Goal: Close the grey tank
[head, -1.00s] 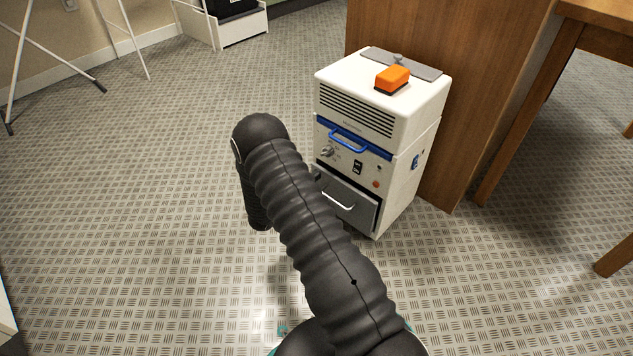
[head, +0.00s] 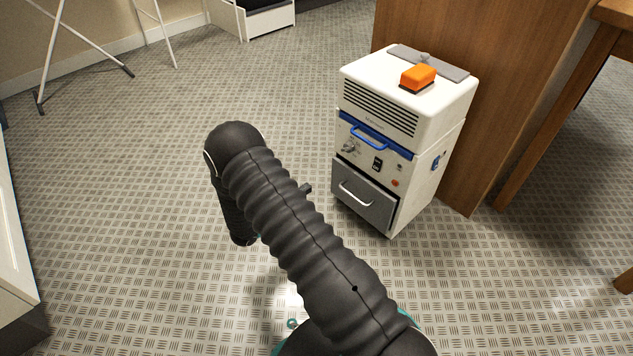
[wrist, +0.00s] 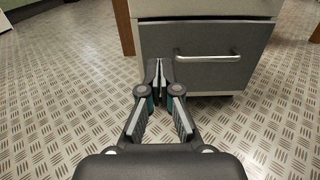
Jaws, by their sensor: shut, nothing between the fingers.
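The grey tank (head: 364,197) is the drawer-like front low in a white appliance (head: 408,95), with a pale bar handle (head: 356,193). In the wrist view the tank front (wrist: 205,72) fills the upper right, its handle (wrist: 207,57) right of my gripper. The front lies close to the body; I cannot tell whether a small gap is left. My gripper (wrist: 160,68) is shut and empty, its tips before the tank's left part. I cannot tell whether they touch it. In the head view my arm hides most of the gripper.
An orange block (head: 418,77) and a grey plate (head: 430,62) lie on the appliance's top. A wooden panel (head: 480,100) stands behind it, a wooden table (head: 545,110) to the right. A white rack's legs (head: 88,45) stand at upper left. The floor left of the appliance is clear.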

